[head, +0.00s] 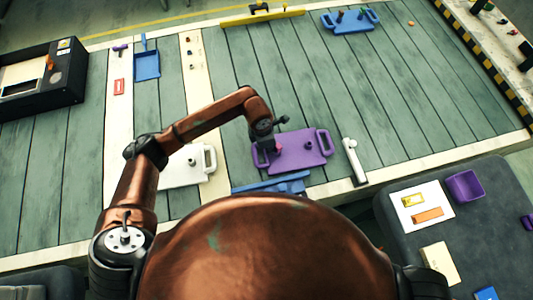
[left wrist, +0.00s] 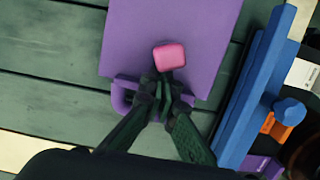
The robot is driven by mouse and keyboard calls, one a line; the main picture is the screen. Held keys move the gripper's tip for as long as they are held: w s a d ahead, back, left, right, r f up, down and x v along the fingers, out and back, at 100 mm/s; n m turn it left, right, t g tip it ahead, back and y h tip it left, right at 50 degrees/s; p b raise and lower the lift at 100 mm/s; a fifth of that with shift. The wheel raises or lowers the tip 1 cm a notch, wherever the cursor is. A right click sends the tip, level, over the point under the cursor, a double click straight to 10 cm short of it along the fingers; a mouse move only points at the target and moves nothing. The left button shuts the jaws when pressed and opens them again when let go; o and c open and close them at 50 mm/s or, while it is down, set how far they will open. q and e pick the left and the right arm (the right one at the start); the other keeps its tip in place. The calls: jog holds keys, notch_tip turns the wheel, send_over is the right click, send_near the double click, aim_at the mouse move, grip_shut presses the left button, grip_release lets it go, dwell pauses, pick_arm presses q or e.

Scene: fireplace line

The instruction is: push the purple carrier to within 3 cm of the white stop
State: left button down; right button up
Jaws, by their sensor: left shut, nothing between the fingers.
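The purple carrier (head: 303,153), a flat plate with a loop handle at each end, lies on the green plank deck; it also fills the top of the left wrist view (left wrist: 205,25). A pink block (left wrist: 169,57) sits on it near its left end. The white stop (head: 353,158), a short white bar, stands just right of the carrier's right handle with a small gap between them. My left gripper (head: 268,142) is shut and empty over the carrier's left end. Its fingertips in the left wrist view (left wrist: 165,84) are beside the pink block; contact is unclear.
A blue rail piece (head: 272,185) lies close in front of the carrier, also in the left wrist view (left wrist: 255,95). A white carrier (head: 180,172) lies to the left. A dark side table (head: 400,230) with a purple bin (head: 464,186) stands front right.

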pick_arm(q)
jog(key=shift+w+d, duration=0.2)
jog(key=shift+d, duration=0.45)
jog(key=shift+w+d+b, duration=0.15)
jog(key=shift+d+b, duration=0.15)
jog(key=shift+d, duration=0.3)
jog(key=shift+a, duration=0.1)
jog(key=shift+a, duration=0.3)
jog(key=shift+r+p, duration=1.4)
jog(key=shift+r, duration=1.2)
